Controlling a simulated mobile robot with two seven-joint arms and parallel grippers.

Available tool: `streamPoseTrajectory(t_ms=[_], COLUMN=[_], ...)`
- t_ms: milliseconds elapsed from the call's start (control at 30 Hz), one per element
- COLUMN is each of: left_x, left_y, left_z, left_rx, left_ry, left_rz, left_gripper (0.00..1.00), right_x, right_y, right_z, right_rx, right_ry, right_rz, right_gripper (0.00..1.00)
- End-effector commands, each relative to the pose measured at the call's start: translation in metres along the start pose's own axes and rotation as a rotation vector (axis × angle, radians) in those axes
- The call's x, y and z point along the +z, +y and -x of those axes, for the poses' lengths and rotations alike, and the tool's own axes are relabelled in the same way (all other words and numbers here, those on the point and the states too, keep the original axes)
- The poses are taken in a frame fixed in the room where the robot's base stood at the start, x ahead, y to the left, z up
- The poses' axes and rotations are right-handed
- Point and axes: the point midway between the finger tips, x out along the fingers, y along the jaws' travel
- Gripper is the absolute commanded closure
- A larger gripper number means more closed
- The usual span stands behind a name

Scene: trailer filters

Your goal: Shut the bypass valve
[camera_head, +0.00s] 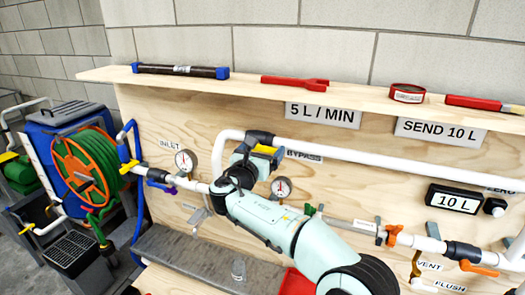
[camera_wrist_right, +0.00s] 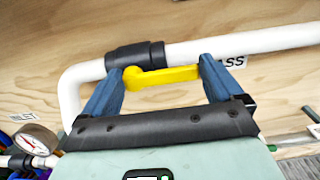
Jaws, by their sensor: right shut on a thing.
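The bypass valve has a dark body (camera_head: 259,137) on the white pipe, left of the BYPASS label (camera_head: 304,156). Its yellow handle (camera_head: 267,150) also shows in the right wrist view (camera_wrist_right: 165,77), lying roughly along the horizontal pipe and pointing right. My right gripper (camera_head: 262,157) is at this handle. In the right wrist view, its two blue fingers (camera_wrist_right: 161,69) stand at either end of the handle, shut on it. The arm partly covers the pipework below. My left gripper is not in view.
Pressure gauges (camera_head: 186,160) and the lower pipe with orange-handled valves (camera_head: 478,268) flank the arm. A hose reel (camera_head: 85,165) stands left.

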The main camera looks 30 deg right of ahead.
Motion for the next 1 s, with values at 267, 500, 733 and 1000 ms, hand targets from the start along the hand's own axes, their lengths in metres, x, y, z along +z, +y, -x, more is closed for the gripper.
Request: streamPoseTrajectory(t_ms=[267,500,733,1000], left_x=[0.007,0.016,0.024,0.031], left_y=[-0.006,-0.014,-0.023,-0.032], left_z=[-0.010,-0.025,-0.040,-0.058], left_rx=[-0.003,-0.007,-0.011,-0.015], left_ry=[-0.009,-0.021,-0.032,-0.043], left_rz=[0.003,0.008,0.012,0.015], left_gripper=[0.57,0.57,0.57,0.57], right_x=[-0.006,-0.015,-0.024,-0.032], right_y=[-0.002,-0.001,0.000,0.004], right_z=[0.001,0.001,0.001,0.001], right_rx=[-0.003,-0.002,-0.003,-0.002], right_ry=[0.000,0.001,0.000,-0.001], right_rz=[-0.116,-0.317,-0.537,-0.793], right_gripper=[0.61,0.61,0.61,0.61])
